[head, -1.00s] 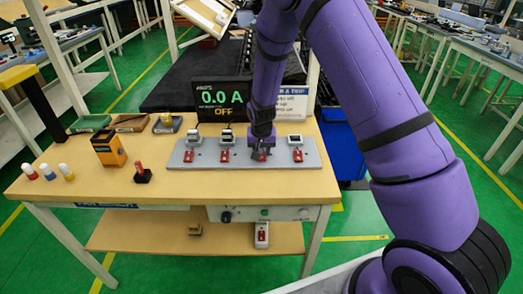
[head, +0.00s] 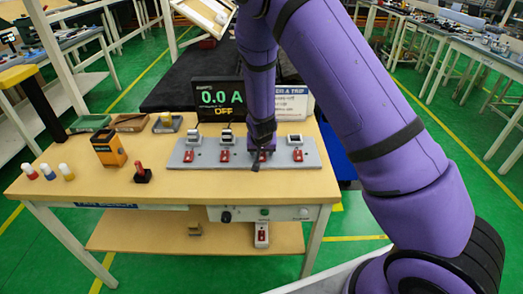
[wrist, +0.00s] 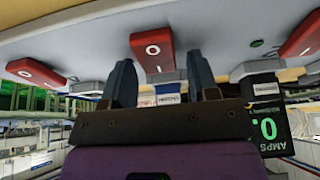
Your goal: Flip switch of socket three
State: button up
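A grey panel (head: 240,182) on the workbench carries a row of sockets, each with a red rocker switch. The third switch from the left (head: 258,157) is partly hidden by my gripper (head: 259,158) in the head view. In the wrist view, a red switch (wrist: 152,48) marked O and I lies just beyond my gripper (wrist: 162,75), lined up between its two fingers. The fingers stand apart with nothing visible between them. Contact with the switch cannot be told. The first (head: 188,156), second (head: 225,156) and fourth (head: 298,155) switches are in clear view.
A display (head: 220,99) behind the panel reads 0.0 A and OFF, beside a partly hidden sign (head: 291,103). An orange and black box (head: 109,149), a red-handled black piece (head: 142,174) and coloured pegs (head: 48,172) stand left.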

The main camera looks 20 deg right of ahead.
jog(key=shift+r, duration=0.15)
jog(key=shift+v, duration=5.3)
jog(key=s+d+r+n+y, duration=0.1)
jog(key=s+d+r, duration=0.2)
jog(key=s+r, duration=0.55)
jog(key=s+d+r+y, duration=0.2)
jog(key=s+r, duration=0.3)
jog(key=r, duration=0.7)
jog(key=s+d+r+n, duration=0.1)
jog(key=s+r, duration=0.2)
jog(key=s, duration=0.3)
jog(key=s+d+r+h, duration=0.1)
jog(key=s+r, duration=0.2)
jog(key=s, duration=0.4)
jog(key=s+d+r+n, duration=0.1)
jog(key=s+r, duration=0.1)
jog(key=s, duration=0.4)
jog(key=shift+s+d+r+n, duration=0.15)
jog(key=shift+d+r+n, duration=0.15)
jog(key=shift+r, duration=0.1)
